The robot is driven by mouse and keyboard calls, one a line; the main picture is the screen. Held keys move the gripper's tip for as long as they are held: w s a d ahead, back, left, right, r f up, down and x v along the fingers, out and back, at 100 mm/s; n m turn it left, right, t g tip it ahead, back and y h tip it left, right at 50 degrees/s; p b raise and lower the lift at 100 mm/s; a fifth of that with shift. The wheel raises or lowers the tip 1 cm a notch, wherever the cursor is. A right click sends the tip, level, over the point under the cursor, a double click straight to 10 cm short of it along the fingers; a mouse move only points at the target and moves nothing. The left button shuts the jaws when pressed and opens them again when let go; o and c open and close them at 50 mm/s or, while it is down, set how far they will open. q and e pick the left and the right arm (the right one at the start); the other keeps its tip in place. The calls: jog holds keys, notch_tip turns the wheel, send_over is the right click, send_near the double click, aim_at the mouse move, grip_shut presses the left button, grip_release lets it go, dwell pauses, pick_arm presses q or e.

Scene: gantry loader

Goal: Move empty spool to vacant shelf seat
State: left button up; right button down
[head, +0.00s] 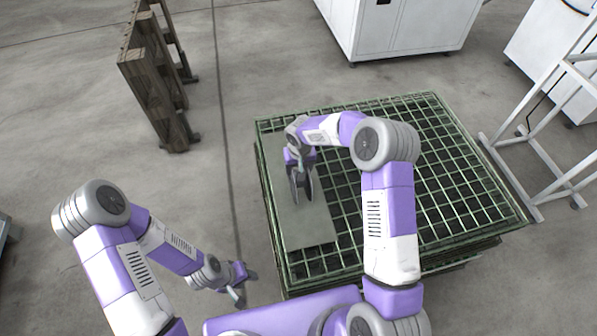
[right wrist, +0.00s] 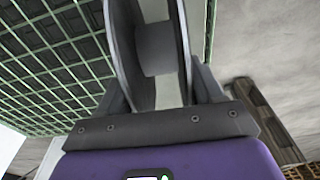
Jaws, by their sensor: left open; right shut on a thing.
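My right gripper (head: 300,184) is shut on a grey spool, above a flat grey panel (head: 312,229) on the green grid. In the right wrist view, the spool (right wrist: 157,48) sits between the two fingers of the right gripper (right wrist: 160,88). Its two flanges and the bare hub between them show, with no winding on the hub. In the head view the spool is hard to tell apart from the dark fingers. My left gripper (head: 246,284) is open and empty, low at the lower middle, left of the green grid. I cannot make out a vacant shelf seat in these views.
The green wire-mesh stack (head: 455,185) fills the middle right. A wooden pallet (head: 155,85) stands upright at the upper left. White cabinets (head: 400,30) stand behind, and a white frame (head: 540,130) stands at the right.

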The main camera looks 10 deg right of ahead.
jog(key=shift+w+f, duration=0.1)
jog(key=shift+f, duration=1.1)
jog(key=shift+f+b, duration=0.1)
jog(key=shift+b, duration=0.2)
jog(key=shift+c, duration=0.8)
grip_release()
